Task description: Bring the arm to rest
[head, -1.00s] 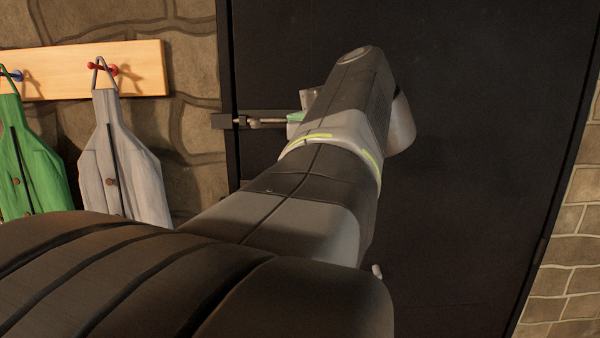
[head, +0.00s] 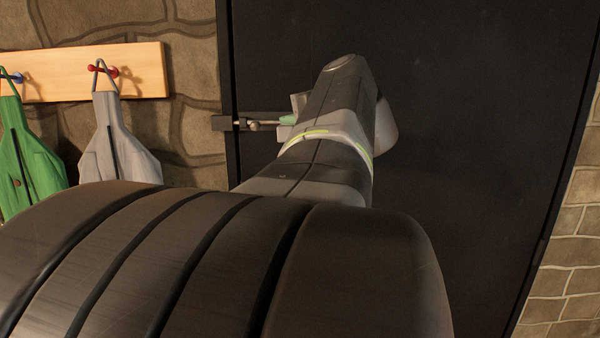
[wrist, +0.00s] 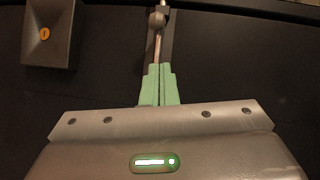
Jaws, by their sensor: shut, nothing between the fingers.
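My gripper (head: 287,119) is in front of a dark door (head: 470,130), mostly hidden behind my own arm in the head view. In the wrist view my gripper (wrist: 160,70) has its two green fingers together, with nothing between them. A metal bolt rod with a round knob (wrist: 157,19) lies beyond the fingertips in the wrist view. In the head view the bolt (head: 254,126) reaches from the door's left edge towards the fingers. I cannot tell whether the fingertips touch the rod.
A grey box-like fitting with an orange mark (wrist: 48,34) is on the door near the gripper. A wooden peg rail (head: 135,72) with a green garment (head: 30,165) and a grey garment (head: 118,135) hangs left on the stone wall. The door's right side is clear.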

